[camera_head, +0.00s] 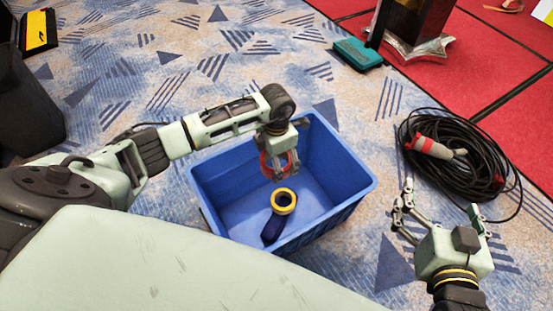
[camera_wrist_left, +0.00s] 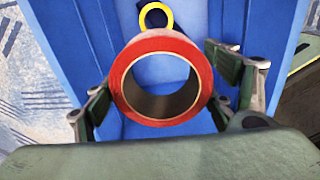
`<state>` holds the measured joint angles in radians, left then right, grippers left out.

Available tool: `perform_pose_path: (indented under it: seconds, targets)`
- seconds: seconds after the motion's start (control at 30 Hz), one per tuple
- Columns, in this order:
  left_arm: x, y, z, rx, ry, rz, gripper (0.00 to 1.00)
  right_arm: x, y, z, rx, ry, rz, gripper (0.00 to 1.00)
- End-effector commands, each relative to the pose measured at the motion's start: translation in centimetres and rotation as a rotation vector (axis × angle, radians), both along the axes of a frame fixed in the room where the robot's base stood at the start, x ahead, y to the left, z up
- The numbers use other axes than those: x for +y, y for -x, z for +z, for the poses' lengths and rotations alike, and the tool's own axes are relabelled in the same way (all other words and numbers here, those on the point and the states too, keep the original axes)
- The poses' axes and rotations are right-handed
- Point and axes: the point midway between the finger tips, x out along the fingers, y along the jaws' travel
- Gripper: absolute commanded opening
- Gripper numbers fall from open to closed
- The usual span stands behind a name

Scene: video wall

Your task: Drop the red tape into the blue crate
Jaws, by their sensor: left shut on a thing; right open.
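The red tape (camera_wrist_left: 121,77) is a roll held between the fingers of my left gripper (camera_head: 279,167). In the head view the red tape (camera_head: 265,163) is partly hidden by the fingers. My left gripper is over the inside of the blue crate (camera_head: 352,183), pointing down, and the roll appears above the crate floor. The left wrist view shows the gripper (camera_wrist_left: 165,98) with a finger on each side of the roll and blue crate walls (camera_wrist_left: 62,42) behind. My right gripper (camera_head: 438,208) is open and empty, to the right of the crate.
A dark object with a yellow ring (camera_head: 284,201) lies in the crate. A coiled black cable (camera_head: 480,165) with a red and white connector (camera_head: 432,147) lies at the right. A teal-topped object (camera_head: 358,53) and a black bin (camera_head: 30,110) stand on the carpet.

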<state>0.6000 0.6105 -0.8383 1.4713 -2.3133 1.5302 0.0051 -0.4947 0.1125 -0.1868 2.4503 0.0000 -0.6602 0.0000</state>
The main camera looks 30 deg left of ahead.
Motion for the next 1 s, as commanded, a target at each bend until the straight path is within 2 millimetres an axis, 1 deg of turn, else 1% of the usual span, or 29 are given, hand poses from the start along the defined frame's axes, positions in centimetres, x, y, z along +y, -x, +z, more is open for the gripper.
perform_pose_path:
  seconds: [0.1,0.13,0.37,0.67,0.77,0.87,0.97,1.0]
  targets:
    - [0.0,0.0,0.1,-0.001,0.001,0.000,0.42,0.0,0.0,0.0,0.000,0.000,0.000,1.00]
    - [0.0,0.0,0.1,-0.001,0.001,0.000,0.79,0.0,0.0,0.0,0.001,0.000,0.000,1.00]
    - [0.0,0.0,0.0,-0.001,0.001,0.000,0.99,0.0,0.0,0.0,0.001,0.000,0.000,1.00]
    - [0.0,0.0,0.0,0.001,0.000,0.000,1.00,0.0,0.0,-0.1,0.002,0.000,0.000,1.00]
    - [0.0,0.0,0.2,0.000,0.000,0.000,1.00,0.0,0.0,0.0,0.002,0.000,0.000,1.00]
    - [0.0,-0.1,1.2,-0.002,0.000,0.000,1.00,0.0,0.0,0.0,0.002,0.000,0.000,1.00]
    - [0.1,-0.1,3.0,-0.004,-0.001,-0.001,1.00,0.0,0.0,0.0,0.002,0.000,0.000,1.00]
    - [0.0,-0.2,3.9,-0.005,0.000,-0.001,1.00,0.0,0.0,0.0,0.002,0.000,0.000,1.00]
